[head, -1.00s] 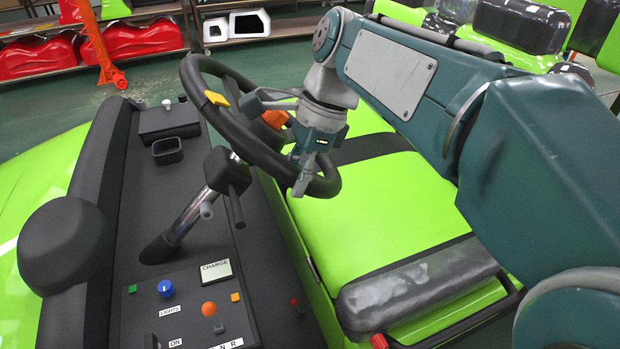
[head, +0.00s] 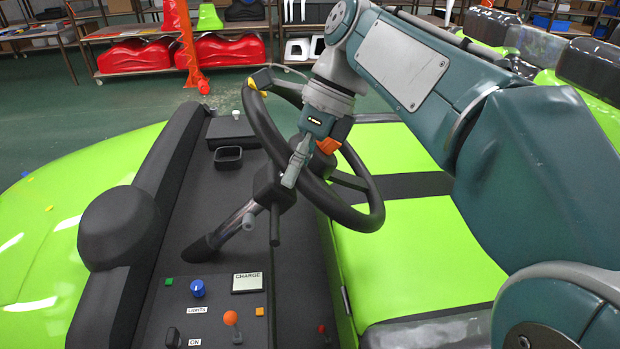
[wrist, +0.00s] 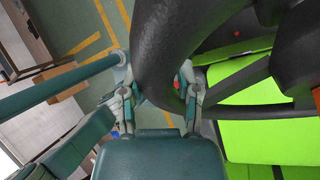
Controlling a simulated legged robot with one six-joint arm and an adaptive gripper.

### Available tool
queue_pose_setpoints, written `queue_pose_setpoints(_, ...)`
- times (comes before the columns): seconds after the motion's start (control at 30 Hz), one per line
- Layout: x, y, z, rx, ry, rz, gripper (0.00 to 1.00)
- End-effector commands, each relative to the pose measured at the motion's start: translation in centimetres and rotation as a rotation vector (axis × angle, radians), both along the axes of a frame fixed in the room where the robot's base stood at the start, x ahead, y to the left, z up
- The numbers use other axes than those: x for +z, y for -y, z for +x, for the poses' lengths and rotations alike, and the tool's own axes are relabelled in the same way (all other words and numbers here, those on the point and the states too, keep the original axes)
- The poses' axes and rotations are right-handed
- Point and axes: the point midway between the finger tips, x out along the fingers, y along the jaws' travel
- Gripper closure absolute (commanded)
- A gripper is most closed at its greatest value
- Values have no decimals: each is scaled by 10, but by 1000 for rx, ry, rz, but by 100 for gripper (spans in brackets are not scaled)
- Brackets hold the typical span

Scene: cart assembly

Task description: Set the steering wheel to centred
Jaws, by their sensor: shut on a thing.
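The black steering wheel (head: 362,217) stands tilted on a silver column (head: 236,218) above the dark dashboard. A yellow mark (head: 252,86) is on the rim's upper left in the head view. My gripper (head: 296,163) reaches down to the rim from above right. In the wrist view, the thick dark rim (wrist: 168,45) passes between the two fingers of my gripper (wrist: 160,97), which are shut on it. The rim hides part of the grip. An orange piece (head: 328,145) shows beside the gripper; I cannot tell what it belongs to.
The dashboard has a blue knob (head: 197,288), an orange-topped lever (head: 230,318) and a CHARGE panel (head: 247,282). The green seat (head: 430,245) lies right of the wheel, under my arm. Shelves with red parts (head: 229,54) and an orange post (head: 186,45) stand behind.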

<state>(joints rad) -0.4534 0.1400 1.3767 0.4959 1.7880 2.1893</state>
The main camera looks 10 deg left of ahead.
Motion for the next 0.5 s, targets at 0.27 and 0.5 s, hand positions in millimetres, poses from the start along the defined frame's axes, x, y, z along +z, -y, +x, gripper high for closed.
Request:
queue_pose_setpoints(0.27, 6, -9, 5, -54, -48, -15, 100)
queue_pose_setpoints(0.5, 8, -12, 7, -73, -67, -22, 100)
